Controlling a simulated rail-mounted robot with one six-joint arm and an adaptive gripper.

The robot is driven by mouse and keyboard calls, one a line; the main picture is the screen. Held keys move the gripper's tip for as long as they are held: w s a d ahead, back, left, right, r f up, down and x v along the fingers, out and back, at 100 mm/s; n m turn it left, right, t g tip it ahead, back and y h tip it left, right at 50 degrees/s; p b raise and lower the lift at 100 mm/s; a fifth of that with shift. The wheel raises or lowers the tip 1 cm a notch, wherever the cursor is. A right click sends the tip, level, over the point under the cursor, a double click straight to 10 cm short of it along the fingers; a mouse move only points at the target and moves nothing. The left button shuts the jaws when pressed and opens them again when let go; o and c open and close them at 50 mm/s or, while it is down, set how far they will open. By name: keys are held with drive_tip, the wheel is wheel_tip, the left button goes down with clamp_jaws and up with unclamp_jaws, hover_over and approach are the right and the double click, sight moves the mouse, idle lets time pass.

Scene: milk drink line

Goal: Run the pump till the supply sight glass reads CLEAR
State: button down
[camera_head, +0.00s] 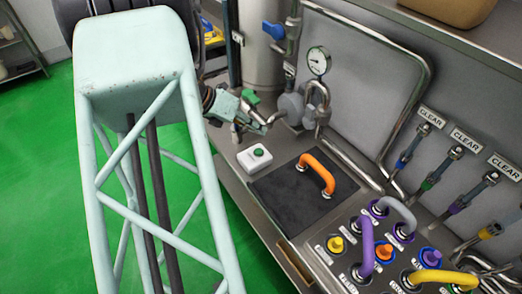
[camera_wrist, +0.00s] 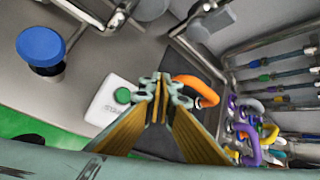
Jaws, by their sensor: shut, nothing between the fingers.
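A white push-button box (camera_head: 254,158) with a green button (camera_head: 259,152) sits on the steel bench; the box also shows in the wrist view (camera_wrist: 104,108). My gripper (camera_head: 264,124) is shut and empty, above the bench just behind the box. In the wrist view its fingertips (camera_wrist: 163,88) are together, right of the green button and apart from it in the picture. A grey rounded pump-like body (camera_head: 290,108) stands behind, with a dial gauge (camera_head: 318,61) above it. Three wall plates read CLEAR, at the left (camera_head: 432,116), middle (camera_head: 465,139) and right (camera_head: 504,167). I cannot tell which is the supply glass.
An orange hose loop (camera_head: 318,172) stands on a black mat (camera_head: 285,205) right of the box. A panel with purple (camera_head: 367,245), grey and yellow loops is at the front right. A blue-handled valve (camera_head: 274,31) is at the back. Steel pipes run along the wall.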

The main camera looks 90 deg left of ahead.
drive_tip(key=shift+s+a+r, duration=0.1)
drive_tip(key=shift+s+a, duration=0.25)
drive_tip(key=shift+s, duration=0.2)
drive_tip(key=shift+f, duration=0.2)
drive_tip(key=b, duration=0.3)
hover_over(257, 150)
drive_tip(key=shift+f, duration=2.85)
drive_tip(key=shift+f+b, duration=0.6)
drive_tip(key=shift+f, duration=0.75)
drive_tip(key=shift+f, duration=0.9)
drive_tip(key=shift+r, duration=0.9)
drive_tip(key=shift+r+p, duration=0.15)
drive_tip(key=shift+p, duration=0.15)
drive_tip(key=shift+r+p, duration=1.15)
drive_tip(key=shift+r, duration=1.2)
